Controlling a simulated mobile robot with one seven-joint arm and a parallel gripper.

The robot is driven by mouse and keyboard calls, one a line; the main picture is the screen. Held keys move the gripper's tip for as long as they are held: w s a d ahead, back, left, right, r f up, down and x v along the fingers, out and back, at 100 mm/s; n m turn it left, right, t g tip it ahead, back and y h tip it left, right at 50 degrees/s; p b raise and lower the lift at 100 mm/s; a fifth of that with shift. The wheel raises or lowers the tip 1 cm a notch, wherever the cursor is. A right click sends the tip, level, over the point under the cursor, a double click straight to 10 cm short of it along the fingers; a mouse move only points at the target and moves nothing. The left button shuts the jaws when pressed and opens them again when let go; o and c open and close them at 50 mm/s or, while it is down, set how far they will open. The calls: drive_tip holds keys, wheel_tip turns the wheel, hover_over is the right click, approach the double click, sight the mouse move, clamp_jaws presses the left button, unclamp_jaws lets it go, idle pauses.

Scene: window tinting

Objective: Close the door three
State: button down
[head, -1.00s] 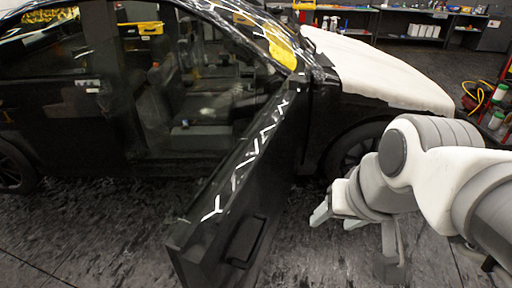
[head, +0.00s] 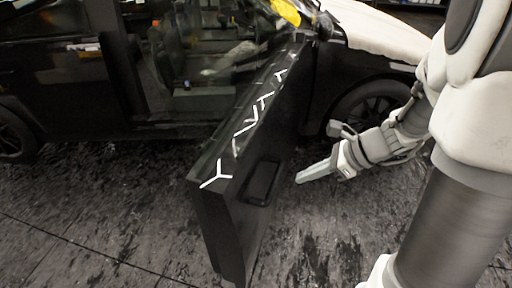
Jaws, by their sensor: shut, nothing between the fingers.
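The black car door (head: 250,160) stands open, swung out from the side of the black car (head: 70,90) toward the camera. White reflections run along its top edge, and a dark recessed handle area (head: 262,184) shows on its right-hand face. My gripper (head: 300,179) is shut and empty. It points left, just right of the door's outer face, with a small gap that appears to remain between them. The door's hinge side meets the car near the front wheel.
The front wheel (head: 368,112) is behind my gripper, under the white hood (head: 385,38). The seat area (head: 180,60) shows through the door opening. The dark floor (head: 110,215) left of the door is clear.

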drive_tip(key=b, duration=0.3)
approach(253, 189)
wheel_tip(253, 189, down, 4)
drive_tip(key=a, duration=0.1)
drive_tip(key=w+a, duration=0.1)
drive_tip(key=a, duration=0.1)
drive_tip(key=shift+w+f, duration=0.1)
drive_tip(key=shift+f, duration=0.1)
drive_tip(key=shift+w+a, duration=0.2)
drive_tip(key=shift+a, duration=0.15)
